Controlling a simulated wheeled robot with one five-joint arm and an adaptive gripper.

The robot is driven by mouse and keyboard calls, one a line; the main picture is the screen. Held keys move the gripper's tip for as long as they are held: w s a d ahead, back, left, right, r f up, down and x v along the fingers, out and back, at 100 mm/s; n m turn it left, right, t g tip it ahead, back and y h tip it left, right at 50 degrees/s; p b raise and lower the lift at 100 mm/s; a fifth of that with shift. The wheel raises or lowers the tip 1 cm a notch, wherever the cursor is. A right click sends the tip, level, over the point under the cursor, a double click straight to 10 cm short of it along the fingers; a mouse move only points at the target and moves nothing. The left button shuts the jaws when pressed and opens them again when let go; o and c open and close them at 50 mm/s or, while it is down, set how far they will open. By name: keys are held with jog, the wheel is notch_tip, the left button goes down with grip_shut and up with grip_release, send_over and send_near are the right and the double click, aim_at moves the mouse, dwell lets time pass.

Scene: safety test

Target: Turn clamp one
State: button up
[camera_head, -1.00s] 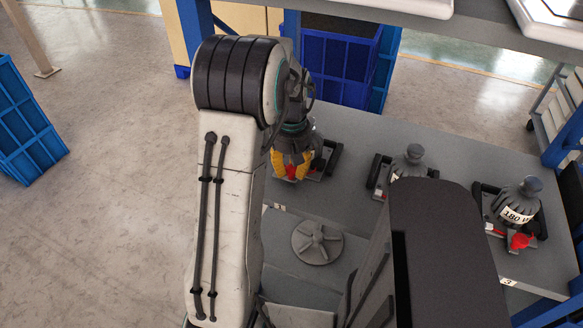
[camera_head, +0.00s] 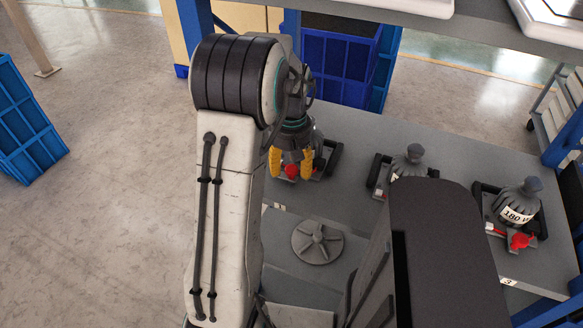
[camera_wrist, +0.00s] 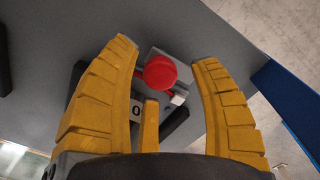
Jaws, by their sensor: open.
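Clamp one is the leftmost fixture on the grey table, next to the label marked 1. Its red knob (camera_head: 291,171) shows below my gripper, and the same red knob (camera_wrist: 160,72) shows in the wrist view. The clamp's dark frame (camera_head: 333,158) shows to the right of my gripper; its rest is partly hidden by my gripper and arm. My gripper (camera_head: 290,172) is open, with its yellow fingers pointing down on either side of the knob. In the wrist view my gripper (camera_wrist: 168,50) has its fingers spread, with gaps between them and the knob.
A second clamp with a grey weight (camera_head: 412,160) stands in the middle of the table, and a third with a weight marked 180 (camera_head: 518,203) at the right. A shelf edge (camera_head: 480,35) hangs above the back.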

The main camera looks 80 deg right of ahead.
aim_at(291, 168)
jog(key=shift+r, duration=3.3)
